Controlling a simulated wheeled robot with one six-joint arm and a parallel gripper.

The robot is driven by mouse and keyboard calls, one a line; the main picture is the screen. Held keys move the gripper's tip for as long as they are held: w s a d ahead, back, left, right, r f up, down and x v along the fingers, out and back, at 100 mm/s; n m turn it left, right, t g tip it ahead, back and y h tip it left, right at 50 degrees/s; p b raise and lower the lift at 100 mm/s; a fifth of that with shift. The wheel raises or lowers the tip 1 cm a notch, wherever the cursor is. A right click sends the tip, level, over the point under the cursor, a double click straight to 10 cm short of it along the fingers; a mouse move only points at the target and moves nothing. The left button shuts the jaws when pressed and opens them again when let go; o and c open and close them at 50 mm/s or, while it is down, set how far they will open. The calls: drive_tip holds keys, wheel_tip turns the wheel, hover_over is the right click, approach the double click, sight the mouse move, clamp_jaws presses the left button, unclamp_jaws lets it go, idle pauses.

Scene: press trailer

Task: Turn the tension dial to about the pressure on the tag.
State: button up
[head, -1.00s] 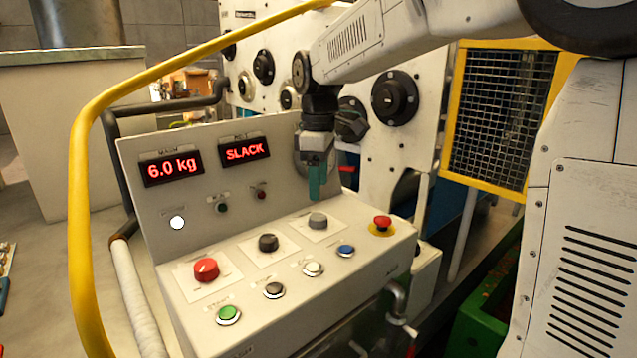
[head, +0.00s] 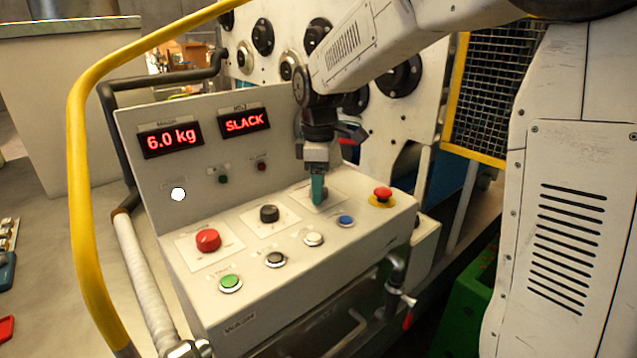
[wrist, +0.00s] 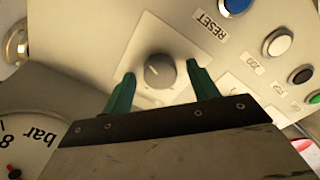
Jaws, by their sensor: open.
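My gripper (head: 318,190) points down over the right end of the sloped control panel. In the wrist view its two green fingers (wrist: 160,88) are apart, with a grey dial (wrist: 160,71) between and just beyond them. I cannot tell whether they touch it. In the head view this dial is mostly hidden behind the fingers. I cannot read its label, so I cannot tell if it is the tension dial. A black dial (head: 269,214) and a red dial (head: 208,240) sit to its left. The displays read 6.0 kg (head: 171,138) and SLACK (head: 244,122). I cannot make out a pressure tag.
A red mushroom button (head: 382,194) stands right of the gripper. Green (head: 230,282), white (head: 313,239) and blue (head: 345,220) buttons line the panel front. A yellow rail (head: 82,200) curves around the left. A bar gauge (wrist: 30,130) shows in the wrist view.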

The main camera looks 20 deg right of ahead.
drive_tip(key=c, duration=1)
drive_tip(key=shift+m, duration=0.3)
